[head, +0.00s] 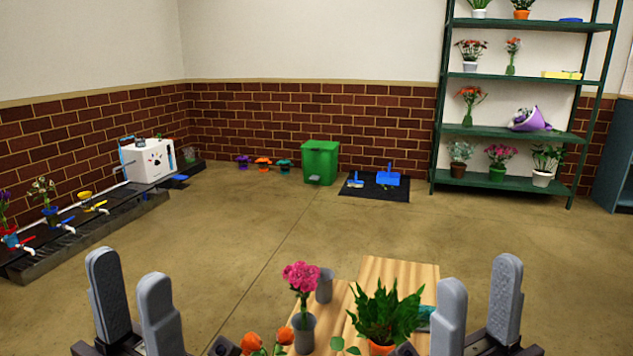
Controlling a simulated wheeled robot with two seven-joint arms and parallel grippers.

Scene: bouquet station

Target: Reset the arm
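My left gripper (128,266) is raised at the lower left of the head view. Its two grey fingers point up and stand apart with nothing between them. My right gripper (480,270) is raised at the lower right in a similar pose, also open and empty. Both flank a wooden table (398,270) at the bottom edge. On it are pink flowers (301,277) in a grey vase (303,335), another grey vase (325,285) and a leafy green plant (386,312) in an orange pot (380,348). Most of both arms is out of view.
Orange flowers (253,342) show at the bottom edge between the grippers. A green shelf (520,184) with potted plants stands at the back right. A green bin (320,162) is by the brick wall. A trough with taps (95,225) runs along the left. The middle floor is clear.

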